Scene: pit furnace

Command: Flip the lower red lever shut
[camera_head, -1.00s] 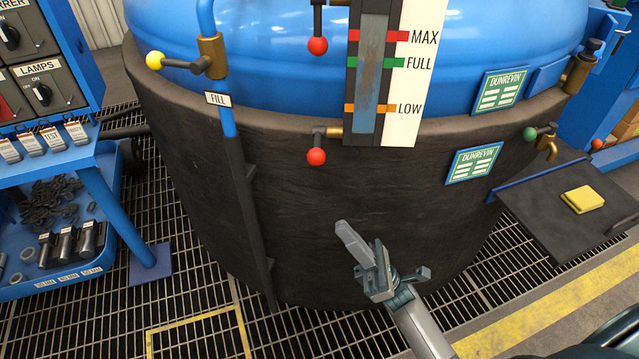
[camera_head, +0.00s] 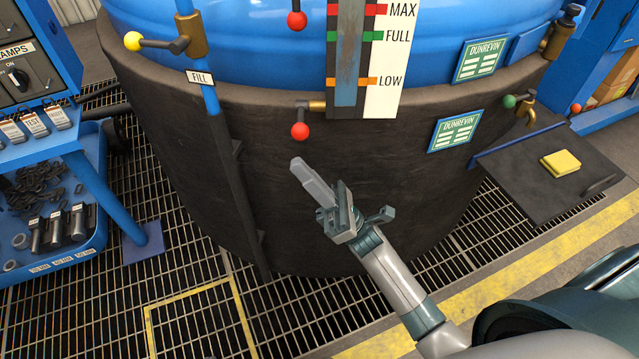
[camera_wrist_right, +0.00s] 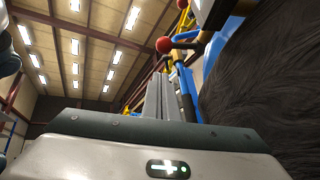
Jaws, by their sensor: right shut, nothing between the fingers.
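The lower red lever has a red ball (camera_head: 300,131) hanging straight down from a dark arm on a brass fitting (camera_head: 317,106), at the foot of the level gauge (camera_head: 348,60). My right gripper (camera_head: 298,166) is shut and empty. Its tips point up and to the left, just below the red ball in the head view, with a gap between them. In the right wrist view, a red ball (camera_wrist_right: 163,45) shows just beyond the closed fingers (camera_wrist_right: 165,98). My left gripper is not in view.
An upper red ball (camera_head: 296,20) hangs higher beside the gauge. A yellow ball lever (camera_head: 133,41) sits at the fill pipe (camera_head: 208,100). The dark curved furnace wall (camera_head: 300,220) lies behind my gripper. A side shelf (camera_head: 525,180) holds a yellow block (camera_head: 561,163).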

